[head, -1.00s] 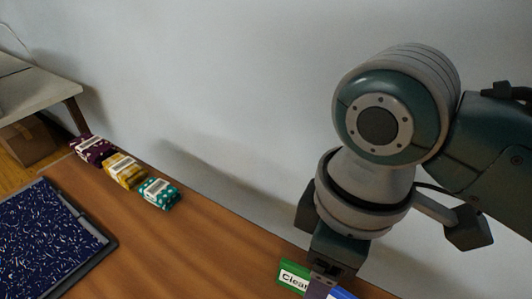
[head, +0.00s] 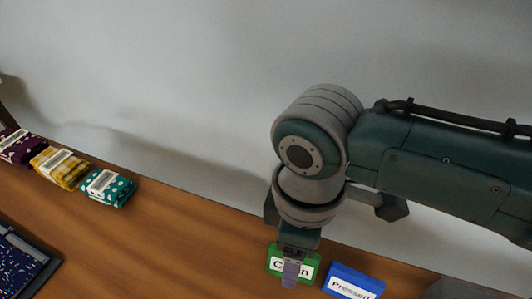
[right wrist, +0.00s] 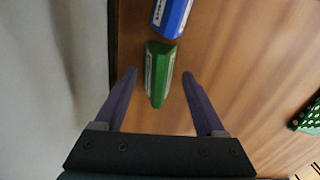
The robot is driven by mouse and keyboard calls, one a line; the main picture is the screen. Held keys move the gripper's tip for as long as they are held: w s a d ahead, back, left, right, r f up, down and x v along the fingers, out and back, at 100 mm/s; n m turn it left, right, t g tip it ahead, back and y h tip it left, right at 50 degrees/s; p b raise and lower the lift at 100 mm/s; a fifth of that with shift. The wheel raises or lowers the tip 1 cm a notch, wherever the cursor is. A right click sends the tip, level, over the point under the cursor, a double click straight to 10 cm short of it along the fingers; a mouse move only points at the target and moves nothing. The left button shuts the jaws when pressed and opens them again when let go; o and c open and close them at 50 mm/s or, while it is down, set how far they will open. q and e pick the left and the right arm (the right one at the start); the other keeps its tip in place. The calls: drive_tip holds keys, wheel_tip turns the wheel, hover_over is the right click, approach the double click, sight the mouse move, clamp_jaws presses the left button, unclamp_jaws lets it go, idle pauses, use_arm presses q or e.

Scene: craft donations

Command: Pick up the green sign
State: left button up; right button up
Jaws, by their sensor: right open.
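The green sign (head: 311,271) stands on the wooden table, its white label partly hidden behind my right gripper (head: 291,275). In the right wrist view the green sign (right wrist: 160,75) lies between the two spread fingers of my right gripper (right wrist: 159,76), with gaps on both sides. The right gripper is open and holds nothing. I cannot tell its exact height above the table. My left gripper is not in view.
A blue sign (head: 353,283) labelled "Pressed" stands close to the right of the green one. Purple (head: 20,146), yellow (head: 61,168) and teal (head: 108,187) fabric bundles lie along the wall. A dark speckled mat (head: 24,268) is at lower left. The table's middle is clear.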

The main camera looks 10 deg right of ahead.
drive_tip(key=shift+f, duration=0.15)
clamp_jaws()
idle(0.5)
